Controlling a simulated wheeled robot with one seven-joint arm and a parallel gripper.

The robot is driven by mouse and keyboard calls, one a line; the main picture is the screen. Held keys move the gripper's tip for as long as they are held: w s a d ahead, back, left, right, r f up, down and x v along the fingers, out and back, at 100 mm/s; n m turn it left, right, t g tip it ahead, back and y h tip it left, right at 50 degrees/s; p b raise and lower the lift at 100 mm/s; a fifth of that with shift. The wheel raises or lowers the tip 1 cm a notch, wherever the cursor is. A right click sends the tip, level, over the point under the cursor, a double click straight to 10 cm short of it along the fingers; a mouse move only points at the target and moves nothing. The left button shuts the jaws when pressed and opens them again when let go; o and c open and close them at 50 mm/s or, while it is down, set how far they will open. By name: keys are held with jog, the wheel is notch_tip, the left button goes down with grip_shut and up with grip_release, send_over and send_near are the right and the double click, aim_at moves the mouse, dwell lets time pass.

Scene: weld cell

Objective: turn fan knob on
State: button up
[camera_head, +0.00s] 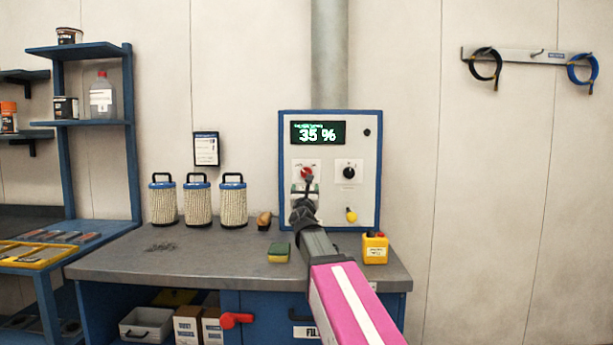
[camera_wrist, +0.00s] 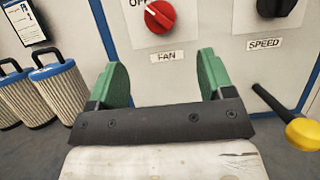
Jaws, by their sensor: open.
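The red fan knob (camera_head: 307,174) is on the left of the white control panel (camera_head: 364,205), under a display that reads 35 %. In the wrist view the red knob (camera_wrist: 159,16) sits above a FAN label, with part of the word OFF at its upper left. A white mark on the knob points to the upper left. My gripper (camera_wrist: 162,75) has two green fingers spread wide and empty. The fingertips are below the knob, one on either side of the FAN label. In the head view my gripper (camera_head: 304,192) partly hides the panel below the knob.
A black speed knob (camera_head: 349,172) is to the right of the red knob. A yellow-ended lever (camera_head: 351,215) sticks out lower right. Several filter cartridges (camera_head: 197,203), a sponge (camera_head: 279,252) and a yellow bottle (camera_head: 375,248) stand on the workbench (camera_head: 130,256).

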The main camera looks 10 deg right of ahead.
aim_at(306, 173)
jog(key=x, duration=1)
jog(key=shift+w+d+r, duration=0.1)
jog(key=shift+w+r, duration=0.1)
jog(key=shift+w, duration=0.1)
jog(key=c, duration=0.9)
